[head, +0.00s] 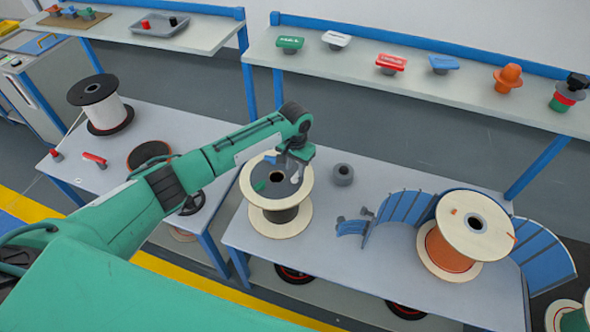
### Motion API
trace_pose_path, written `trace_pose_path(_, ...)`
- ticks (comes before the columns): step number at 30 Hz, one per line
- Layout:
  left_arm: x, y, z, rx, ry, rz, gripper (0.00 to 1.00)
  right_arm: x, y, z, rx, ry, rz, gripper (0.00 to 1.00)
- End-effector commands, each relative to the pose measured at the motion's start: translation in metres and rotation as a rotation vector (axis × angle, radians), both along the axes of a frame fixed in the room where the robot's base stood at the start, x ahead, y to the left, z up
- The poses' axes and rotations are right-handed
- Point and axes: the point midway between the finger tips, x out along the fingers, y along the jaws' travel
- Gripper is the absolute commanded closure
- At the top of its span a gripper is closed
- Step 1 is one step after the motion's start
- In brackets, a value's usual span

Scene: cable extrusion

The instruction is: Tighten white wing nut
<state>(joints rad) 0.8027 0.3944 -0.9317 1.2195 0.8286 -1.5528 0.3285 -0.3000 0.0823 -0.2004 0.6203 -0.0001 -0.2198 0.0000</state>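My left arm reaches in from the left, and my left gripper (291,170) points down over a spool with pale flanges (258,218) on the middle table. The gripper is small and partly hidden by its own wrist, so I cannot tell whether it is open or shut. Whether anything is between its fingers is unclear. A white wing-shaped piece (336,39) lies on the upper right shelf, apart from the gripper; it may be the white wing nut. No other clearly white wing nut shows. My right gripper is out of view.
Green (290,43), red (390,62) and blue (440,63) pieces line the shelf. A spool of orange cable (447,250) and blue curved guards (403,208) fill the table's right side. The table front is clear.

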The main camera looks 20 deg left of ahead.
Motion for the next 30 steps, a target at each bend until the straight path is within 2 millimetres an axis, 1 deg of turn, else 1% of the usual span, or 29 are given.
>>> trace_pose_path(3, 0.000, 0.000, -0.017, 0.001, 0.001, 0.001, 0.68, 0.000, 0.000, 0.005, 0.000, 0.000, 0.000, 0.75)
trace_pose_path(7, 0.000, 0.000, -0.029, 0.001, 0.001, 0.000, 0.68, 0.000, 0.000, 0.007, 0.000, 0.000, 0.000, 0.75)
trace_pose_path(11, 0.000, 0.000, -0.035, 0.000, -0.001, -0.001, 0.68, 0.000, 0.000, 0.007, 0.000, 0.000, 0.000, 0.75)
trace_pose_path(18, 0.000, 0.000, -0.035, 0.000, -0.001, -0.001, 0.68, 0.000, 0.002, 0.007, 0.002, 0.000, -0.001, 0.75)
trace_pose_path(23, 0.000, 0.000, -0.035, 0.000, -0.001, 0.000, 0.99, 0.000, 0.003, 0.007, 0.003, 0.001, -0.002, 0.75)
trace_pose_path(30, 0.000, 0.000, -0.035, 0.000, -0.001, -0.010, 1.00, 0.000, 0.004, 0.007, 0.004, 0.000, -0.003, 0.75)
